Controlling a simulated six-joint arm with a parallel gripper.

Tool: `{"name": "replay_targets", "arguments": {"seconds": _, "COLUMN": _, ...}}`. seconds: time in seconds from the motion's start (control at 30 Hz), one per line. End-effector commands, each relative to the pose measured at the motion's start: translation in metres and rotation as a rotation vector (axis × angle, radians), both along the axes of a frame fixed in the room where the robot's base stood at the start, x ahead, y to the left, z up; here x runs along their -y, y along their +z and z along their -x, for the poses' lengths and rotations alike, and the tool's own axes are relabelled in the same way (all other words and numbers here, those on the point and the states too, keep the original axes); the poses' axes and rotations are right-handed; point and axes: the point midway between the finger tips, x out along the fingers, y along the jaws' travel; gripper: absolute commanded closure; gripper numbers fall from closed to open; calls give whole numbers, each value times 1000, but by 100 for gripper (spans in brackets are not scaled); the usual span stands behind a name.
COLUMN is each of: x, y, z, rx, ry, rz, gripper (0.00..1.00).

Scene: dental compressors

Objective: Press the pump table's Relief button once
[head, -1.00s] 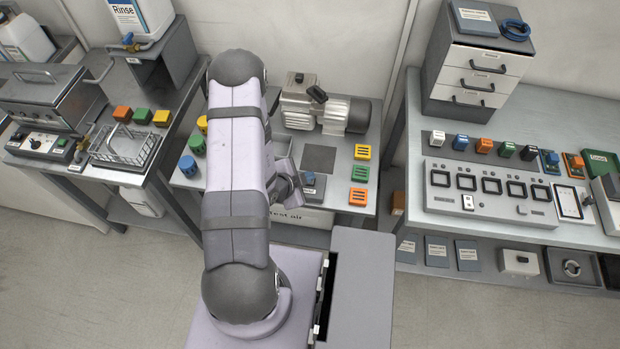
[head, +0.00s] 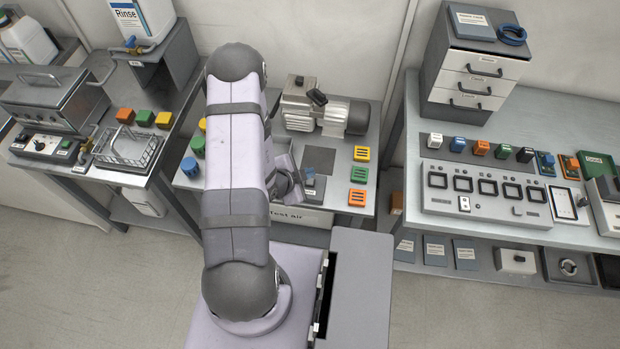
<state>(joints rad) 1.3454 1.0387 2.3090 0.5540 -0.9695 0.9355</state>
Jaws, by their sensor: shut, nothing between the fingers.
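The pump table (head: 340,215) stands in the middle, with a silver and grey pump (head: 318,112) at its back. A small grey-blue box with a pale label (head: 314,188) sits near the table's front edge. It may carry the Relief button, but its lettering is too small to read. My gripper (head: 299,188) is low over the table, just left of this box and mostly hidden by my arm. It looks shut and empty. I cannot tell whether its tips touch the box.
Yellow, green and orange slotted blocks (head: 358,173) line the table's right side. Blue and green round pieces (head: 190,167) stand at its left. A dark square plate (head: 318,160) lies behind the box. Benches with equipment flank the table, including a grey meter panel (head: 485,195) at right.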

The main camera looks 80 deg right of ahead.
Motion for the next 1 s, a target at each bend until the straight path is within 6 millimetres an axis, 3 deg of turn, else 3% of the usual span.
{"name": "replay_targets", "arguments": {"seconds": 0.3, "x": 0, "y": 31, "z": 0, "rx": 1, "ry": 0, "rz": 1, "gripper": 100}}
{"name": "replay_targets", "arguments": {"seconds": 1.0, "x": 0, "y": 32, "z": 0, "rx": 0, "ry": 1, "rz": 1, "gripper": 100}}
